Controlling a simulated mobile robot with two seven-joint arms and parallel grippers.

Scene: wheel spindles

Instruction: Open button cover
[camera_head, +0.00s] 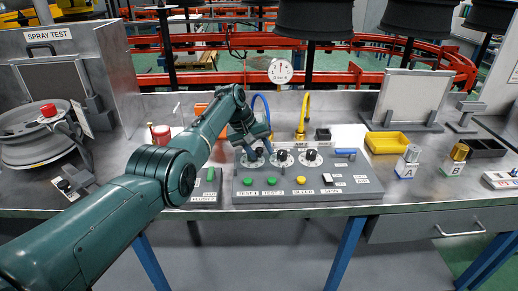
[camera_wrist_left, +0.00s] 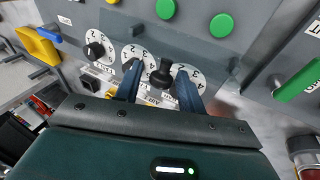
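The grey control panel (camera_head: 345,188) lies on the metal bench, with green buttons (camera_head: 248,182), a yellow button (camera_head: 301,180) and white dials (camera_head: 281,158) with black knobs. I cannot tell which part is the button cover. My left gripper (camera_head: 257,152) is over the leftmost dial. In the left wrist view, the blue fingers of my left gripper (camera_wrist_left: 160,70) are apart, with a black knob (camera_wrist_left: 162,74) between them. Gaps show beside the knob, and nothing is held. A green button (camera_wrist_left: 221,25) also shows there. My right gripper is out of view.
A wheel (camera_head: 35,140) with a red part stands at the left. A yellow tray (camera_head: 388,143) and metal cylinders (camera_head: 408,157) are on the right. A green-handled part (camera_wrist_left: 297,83) is beside the panel.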

